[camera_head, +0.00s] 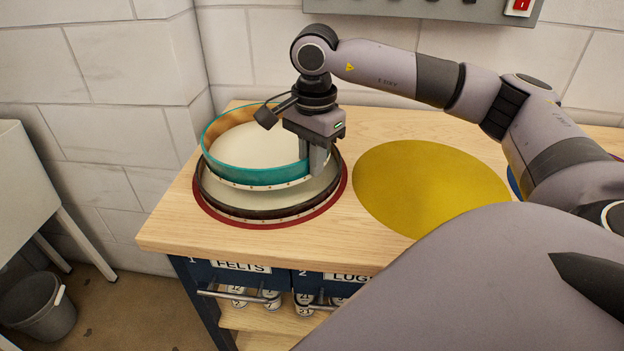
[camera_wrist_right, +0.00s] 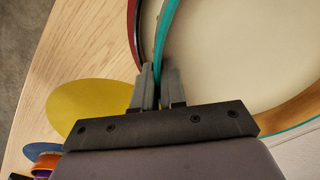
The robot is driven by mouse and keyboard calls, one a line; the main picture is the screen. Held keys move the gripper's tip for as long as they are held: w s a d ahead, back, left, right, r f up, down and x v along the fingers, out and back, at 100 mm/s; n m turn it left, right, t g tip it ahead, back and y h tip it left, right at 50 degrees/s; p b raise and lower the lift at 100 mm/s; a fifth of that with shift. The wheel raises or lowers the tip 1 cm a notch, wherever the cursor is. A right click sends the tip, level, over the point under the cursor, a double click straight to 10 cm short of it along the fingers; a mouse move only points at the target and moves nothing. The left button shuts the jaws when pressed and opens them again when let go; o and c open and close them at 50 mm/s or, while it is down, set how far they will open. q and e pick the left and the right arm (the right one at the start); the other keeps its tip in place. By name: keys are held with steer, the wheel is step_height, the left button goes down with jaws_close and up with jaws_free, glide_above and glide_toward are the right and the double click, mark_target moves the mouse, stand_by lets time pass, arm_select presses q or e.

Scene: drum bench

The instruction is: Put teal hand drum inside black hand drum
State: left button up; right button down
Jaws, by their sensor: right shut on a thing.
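The teal hand drum (camera_head: 229,174) is a shallow ring with a teal outside and a wooden inside. In the head view it is above the wider black hand drum (camera_head: 240,210), roughly over its opening. A gap shows between the two rims at the front. The black drum stands on a dark red round mat (camera_head: 214,216). My right gripper (camera_head: 318,160) is shut on the right side of the teal drum's wall; the wrist view shows the teal rim (camera_wrist_right: 163,40) between its fingers (camera_wrist_right: 158,88). My left gripper is in neither view.
A yellow round mat (camera_head: 430,187) lies bare on the wooden bench (camera_head: 160,228) to the right of the drums. A blue mat (camera_head: 514,182) is partly hidden by my right arm. Drawers labelled FELTS (camera_head: 240,267) and LUGS are under the bench top.

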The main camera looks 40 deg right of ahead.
mark_target(312, 196)
step_height(312, 196, down, 5)
steer(key=shift+r, duration=0.2)
steer(key=shift+f+b, duration=0.3)
steer(key=c, duration=1.5)
jaws_free()
steer(key=shift+r, duration=0.1)
